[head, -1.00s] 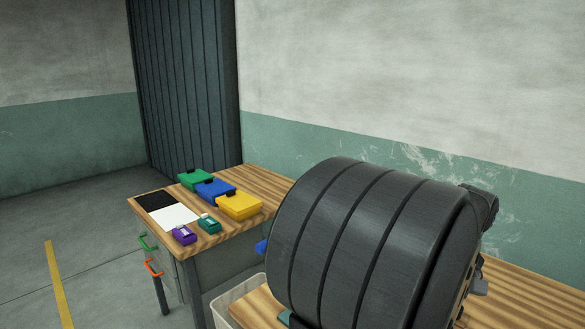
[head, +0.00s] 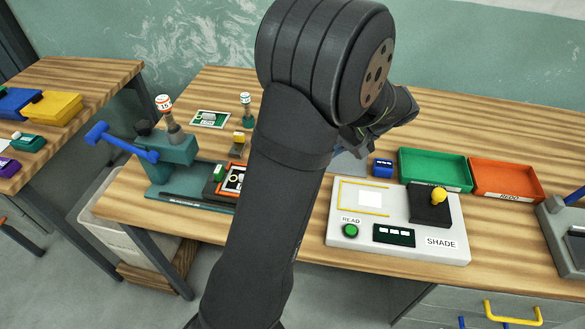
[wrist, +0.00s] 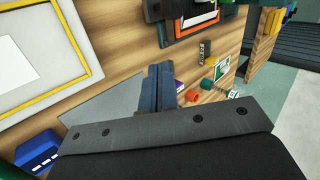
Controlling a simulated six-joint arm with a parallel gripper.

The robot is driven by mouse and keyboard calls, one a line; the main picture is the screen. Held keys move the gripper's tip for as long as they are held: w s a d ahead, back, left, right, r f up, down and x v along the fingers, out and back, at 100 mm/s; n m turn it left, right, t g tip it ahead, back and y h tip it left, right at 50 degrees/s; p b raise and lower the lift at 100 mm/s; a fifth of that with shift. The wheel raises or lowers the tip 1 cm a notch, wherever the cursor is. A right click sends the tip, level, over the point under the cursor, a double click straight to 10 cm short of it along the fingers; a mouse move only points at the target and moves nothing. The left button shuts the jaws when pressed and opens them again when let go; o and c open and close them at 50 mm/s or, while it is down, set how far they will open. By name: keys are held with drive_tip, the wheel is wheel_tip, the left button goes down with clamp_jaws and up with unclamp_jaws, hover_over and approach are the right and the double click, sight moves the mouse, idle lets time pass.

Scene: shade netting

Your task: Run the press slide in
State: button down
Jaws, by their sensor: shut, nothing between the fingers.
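The teal press (head: 176,165) stands on the left of the wooden bench, with a blue lever (head: 118,140) reaching left. Its slide (head: 230,181), a dark plate with an orange-edged frame, sits out to the right of the press head on the teal base. My arm covers the slide's right side. The orange-edged frame also shows at the top of the wrist view (wrist: 196,14). My gripper (head: 350,146) is over the bench behind the shade reader, right of the press and apart from it. In the wrist view its fingers (wrist: 158,88) are together and hold nothing.
The white shade reader (head: 400,248) stands at the front, with a blue block (head: 383,168) behind it. Green (head: 435,170) and orange (head: 506,178) trays lie to the right. Stamps (head: 246,108) and a card (head: 210,119) stand behind the press.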

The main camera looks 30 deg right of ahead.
drive_tip(key=shift+m+t, duration=0.6)
drive_tip(key=shift+m, duration=0.2)
drive_tip(key=w+a+f, duration=0.1)
drive_tip(key=f, duration=0.1)
drive_tip(key=w+a+f, duration=0.1)
drive_tip(key=f, duration=0.2)
drive_tip(key=w+a+f, duration=0.1)
drive_tip(key=f, duration=0.1)
drive_tip(key=shift+w+a+f, duration=0.1)
drive_tip(key=shift+w+f, duration=0.05)
drive_tip(key=shift+f, duration=0.25)
drive_tip(key=shift+w+a+f, duration=0.2)
drive_tip(key=shift+w+a, duration=1.3)
drive_tip(key=shift+w, duration=0.05)
drive_tip(key=w+a, duration=0.8)
drive_tip(key=shift+w+a, duration=0.35)
drive_tip(key=shift+a, duration=0.05)
